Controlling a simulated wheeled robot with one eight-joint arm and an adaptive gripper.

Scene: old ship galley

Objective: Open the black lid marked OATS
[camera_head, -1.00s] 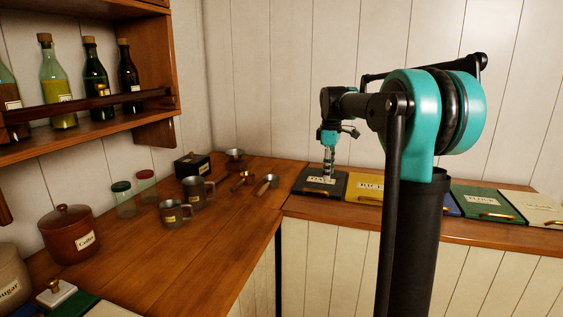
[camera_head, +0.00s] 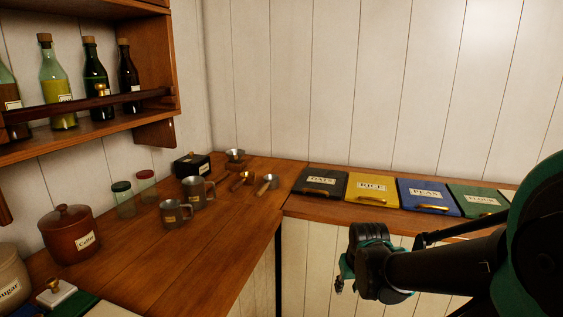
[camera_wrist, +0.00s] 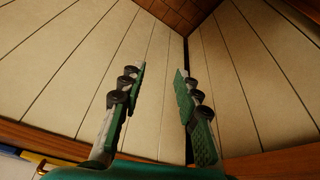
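The black lid marked OATS (camera_head: 321,182) lies flat and closed in the counter at the left end of a row of lids. A brass handle (camera_head: 313,191) runs along its front edge. My arm reaches in from the lower right in the head view, below and in front of the counter edge. My gripper shows in the wrist view (camera_wrist: 158,105) with its two fingers apart and nothing between them. In the head view the fingertips are mostly hidden behind the wrist. The gripper is clear of the OATS lid.
Lids marked RICE (camera_head: 373,186), PEAS (camera_head: 428,195) and a green one (camera_head: 479,199) continue to the right. Pale cabinet panels (camera_wrist: 140,45) face the gripper. A bottle shelf (camera_head: 95,135) hangs at upper left.

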